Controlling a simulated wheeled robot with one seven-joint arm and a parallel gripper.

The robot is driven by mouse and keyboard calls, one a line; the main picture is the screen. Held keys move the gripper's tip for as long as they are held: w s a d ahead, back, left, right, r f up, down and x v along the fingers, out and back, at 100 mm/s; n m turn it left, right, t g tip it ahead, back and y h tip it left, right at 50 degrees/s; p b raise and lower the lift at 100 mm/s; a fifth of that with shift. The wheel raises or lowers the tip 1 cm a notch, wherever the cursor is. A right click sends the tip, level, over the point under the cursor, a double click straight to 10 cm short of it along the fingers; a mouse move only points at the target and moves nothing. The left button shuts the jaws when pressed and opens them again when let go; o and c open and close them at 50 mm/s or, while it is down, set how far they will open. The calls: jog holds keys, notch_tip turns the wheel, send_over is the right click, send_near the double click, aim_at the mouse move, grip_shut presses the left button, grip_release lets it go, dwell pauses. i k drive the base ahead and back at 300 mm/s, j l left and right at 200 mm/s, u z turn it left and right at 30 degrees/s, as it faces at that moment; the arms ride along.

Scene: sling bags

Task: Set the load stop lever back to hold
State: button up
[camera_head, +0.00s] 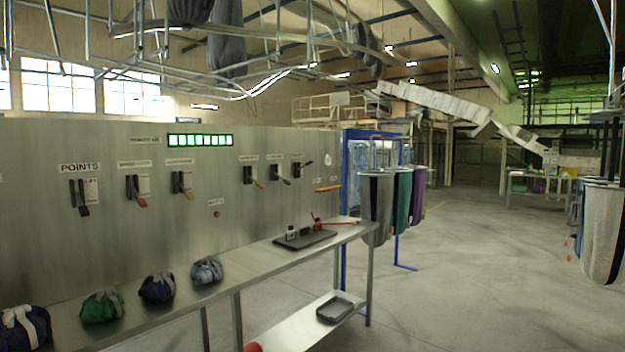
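A grey metal panel (60,240) on the left carries a row of levers. Under the POINTS label (80,167) is a dark-handled lever (82,197), hanging down. To its right are a red-tipped lever (141,202) and a yellow-tipped lever (188,194). Farther along are an orange-tipped lever (259,184), a green-tipped lever (286,181) and a blue-tipped lever (307,163), which sticks out sideways. An orange handle (328,188) sits near the panel's right end. Most labels are too small to read, so I cannot tell which is the load stop lever. My gripper is not in view.
A metal bench (240,279) runs below the panel with several tied bundles (157,288) and a dark board (304,240) with small items. A tray (335,310) lies on its lower shelf. Hanging bags (376,205) stand beyond; another bag (603,235) hangs at right. The middle floor is clear.

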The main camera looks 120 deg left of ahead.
aim_at(189, 195)
jog(key=u, duration=4.55)
jog(key=i+l+u, duration=0.2)
jog(key=i+l, duration=0.5)
jog(key=i, duration=0.35)
jog(key=i+l+u, duration=0.15)
jog(key=i+l, duration=0.75)
jog(key=i, duration=0.6)
